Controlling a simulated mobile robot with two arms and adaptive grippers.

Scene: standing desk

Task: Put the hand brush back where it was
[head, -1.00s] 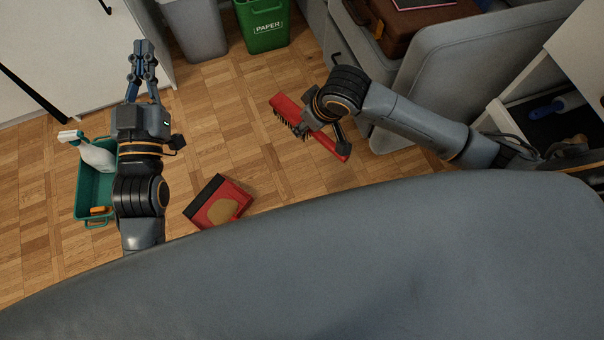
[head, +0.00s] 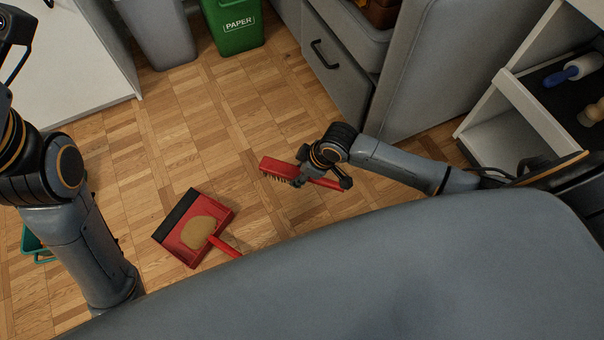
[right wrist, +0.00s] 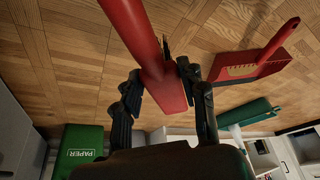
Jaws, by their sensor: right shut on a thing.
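The red hand brush (head: 279,169) with dark bristles is held above the wooden floor in the head view. My right gripper (head: 305,180) is shut on it around its middle, and the red handle sticks out to the right. In the right wrist view the brush (right wrist: 140,35) runs between the two fingers of my right gripper (right wrist: 160,85). A red dustpan (head: 185,240) with a tan pile on it lies on the floor left of the brush. My left arm is at the left edge of the head view; its fingertips are not clearly visible.
A green PAPER bin (head: 235,25) and a grey bin (head: 158,35) stand at the back. A drawer unit (head: 340,75) is behind the brush. A shelf (head: 520,100) at right holds a blue-handled brush (head: 574,70). A teal caddy (head: 36,245) is partly hidden by my left arm.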

